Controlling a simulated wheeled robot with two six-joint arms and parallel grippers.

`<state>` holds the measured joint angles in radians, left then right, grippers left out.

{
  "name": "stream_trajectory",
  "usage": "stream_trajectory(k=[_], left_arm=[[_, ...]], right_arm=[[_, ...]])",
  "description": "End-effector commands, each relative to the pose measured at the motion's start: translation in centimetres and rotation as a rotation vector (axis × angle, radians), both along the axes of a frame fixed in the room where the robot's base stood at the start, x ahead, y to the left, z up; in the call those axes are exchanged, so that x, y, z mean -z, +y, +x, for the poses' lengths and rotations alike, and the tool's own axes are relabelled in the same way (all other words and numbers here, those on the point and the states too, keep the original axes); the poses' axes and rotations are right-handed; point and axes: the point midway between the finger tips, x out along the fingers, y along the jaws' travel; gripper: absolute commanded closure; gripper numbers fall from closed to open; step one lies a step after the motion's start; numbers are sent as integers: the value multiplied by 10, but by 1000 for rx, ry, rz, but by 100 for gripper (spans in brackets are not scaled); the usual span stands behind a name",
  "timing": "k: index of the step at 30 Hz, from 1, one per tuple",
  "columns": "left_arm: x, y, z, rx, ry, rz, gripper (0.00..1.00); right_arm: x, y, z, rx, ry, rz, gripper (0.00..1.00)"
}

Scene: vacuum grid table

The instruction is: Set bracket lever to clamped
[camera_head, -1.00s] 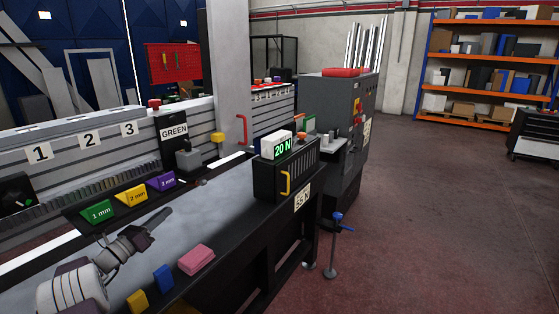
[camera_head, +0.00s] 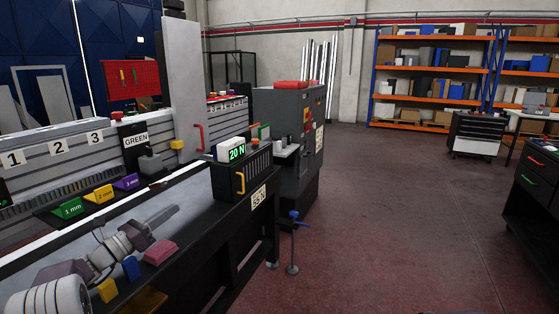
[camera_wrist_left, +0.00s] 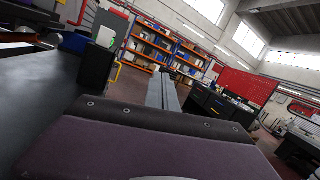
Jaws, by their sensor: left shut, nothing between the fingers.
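I cannot tell for sure which part is the bracket lever. A grey floor stand with a blue handle (camera_head: 293,218) stands upright beside the black bench. My left gripper (camera_head: 172,212) is shut and empty above the bench top, left of the stand and apart from it. In the left wrist view the shut fingers (camera_wrist_left: 163,92) point out over the floor toward the shelves. My right gripper is not in view.
The black box with the 20 N display (camera_head: 237,152) sits at the bench's right end. Yellow, blue and pink blocks (camera_head: 160,252) lie near its front edge. A grey cabinet (camera_head: 285,130) stands behind. Open floor lies right of the stand, with a dark drawer cabinet (camera_head: 535,185) at the right edge.

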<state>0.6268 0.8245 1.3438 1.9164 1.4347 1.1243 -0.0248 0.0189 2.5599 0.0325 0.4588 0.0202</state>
Motion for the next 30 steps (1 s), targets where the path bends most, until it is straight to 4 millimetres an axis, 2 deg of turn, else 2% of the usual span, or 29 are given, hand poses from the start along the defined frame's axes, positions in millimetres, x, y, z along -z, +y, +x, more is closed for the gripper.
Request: stream_trajectory(k=[1, 4, 7, 8, 9, 10, 11, 12, 13, 15, 17, 18, 21, 24, 27, 29, 30], left_arm=[[-6, -26, -1, 46, 5, 19, 100], [-7, -88, -11, 157, 47, 88, 100], [7, -165, -40, 302, 108, 239, 100], [16, -188, -54, 350, 127, 304, 100], [31, -216, -75, 417, 147, 403, 100], [44, -234, -94, 467, 157, 487, 100], [58, -249, -113, 519, 163, 574, 100], [79, -264, -142, 591, 162, 701, 100], [94, -272, -163, 647, 155, 801, 100], [131, -277, -214, 783, 110, 1042, 100], [159, -268, -252, 900, 45, 1242, 100], [176, -258, -274, 977, -8, 1366, 100], [210, -224, -317, 1171, -174, 1646, 100], [236, -183, -345, 1372, -378, 1877, 100], [257, -149, -358, 1585, -642, 2040, 100], [257, -137, -341, 1661, -872, 2151, 100], [249, -137, -336, 1676, -955, 2166, 100]], right_arm=[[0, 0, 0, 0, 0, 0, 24], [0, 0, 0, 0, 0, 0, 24], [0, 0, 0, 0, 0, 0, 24], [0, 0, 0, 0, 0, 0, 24], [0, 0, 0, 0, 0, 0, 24], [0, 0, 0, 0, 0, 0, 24], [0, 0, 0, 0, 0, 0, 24], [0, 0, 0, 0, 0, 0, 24], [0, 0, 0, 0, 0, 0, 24], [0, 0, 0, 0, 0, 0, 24], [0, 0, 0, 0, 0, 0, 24], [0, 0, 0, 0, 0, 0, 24], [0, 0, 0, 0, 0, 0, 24], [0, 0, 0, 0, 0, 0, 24], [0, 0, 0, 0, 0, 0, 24], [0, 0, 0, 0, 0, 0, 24], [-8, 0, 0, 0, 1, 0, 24]])
